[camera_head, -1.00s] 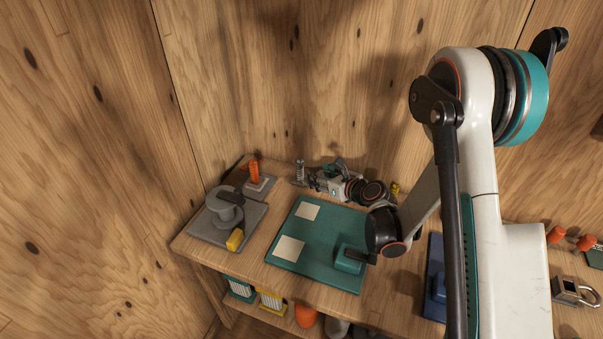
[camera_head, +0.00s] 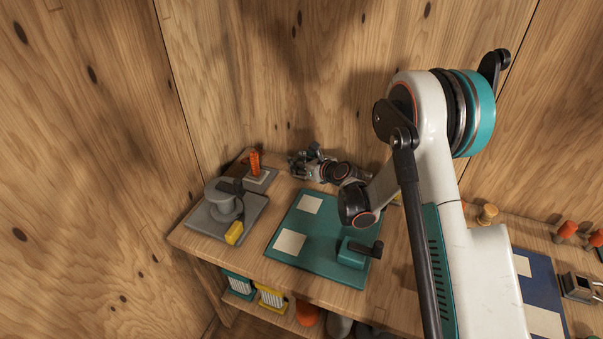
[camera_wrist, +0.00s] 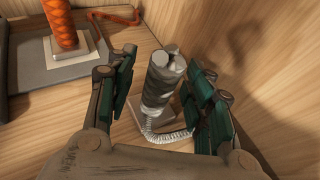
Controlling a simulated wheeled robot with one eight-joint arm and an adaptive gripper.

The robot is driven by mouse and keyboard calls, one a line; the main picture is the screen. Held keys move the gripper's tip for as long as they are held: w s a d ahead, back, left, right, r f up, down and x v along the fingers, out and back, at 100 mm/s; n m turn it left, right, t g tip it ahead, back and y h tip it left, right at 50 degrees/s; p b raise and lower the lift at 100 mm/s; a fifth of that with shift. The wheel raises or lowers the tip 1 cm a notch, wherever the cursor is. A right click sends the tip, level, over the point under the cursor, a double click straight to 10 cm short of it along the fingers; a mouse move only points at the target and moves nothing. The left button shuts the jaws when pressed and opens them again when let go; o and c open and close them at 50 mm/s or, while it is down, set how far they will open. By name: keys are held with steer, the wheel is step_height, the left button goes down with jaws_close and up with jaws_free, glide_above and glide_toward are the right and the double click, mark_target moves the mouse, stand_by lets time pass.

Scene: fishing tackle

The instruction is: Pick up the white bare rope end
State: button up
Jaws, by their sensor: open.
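A white rope (camera_wrist: 165,138) runs along the foot of a grey wrapped post (camera_wrist: 160,85) in the wrist view. It curves right from the base, and its right end lies close to my right finger. The post has a pale, uneven top and a small square base. My gripper (camera_wrist: 160,62) is open, with one finger on each side of the post and nothing held. In the head view my gripper (camera_head: 308,160) is at the back of the bench and hides the post and the white rope.
An orange-wrapped post (camera_wrist: 62,22) on a grey plate stands to the left, with an orange rope tail (camera_wrist: 120,17) behind. The wooden wall is close behind and to the right. A grey spool plate (camera_head: 205,222) and a green mat (camera_head: 318,255) lie in front.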

jaws_close()
steer(key=shift+r, duration=0.2)
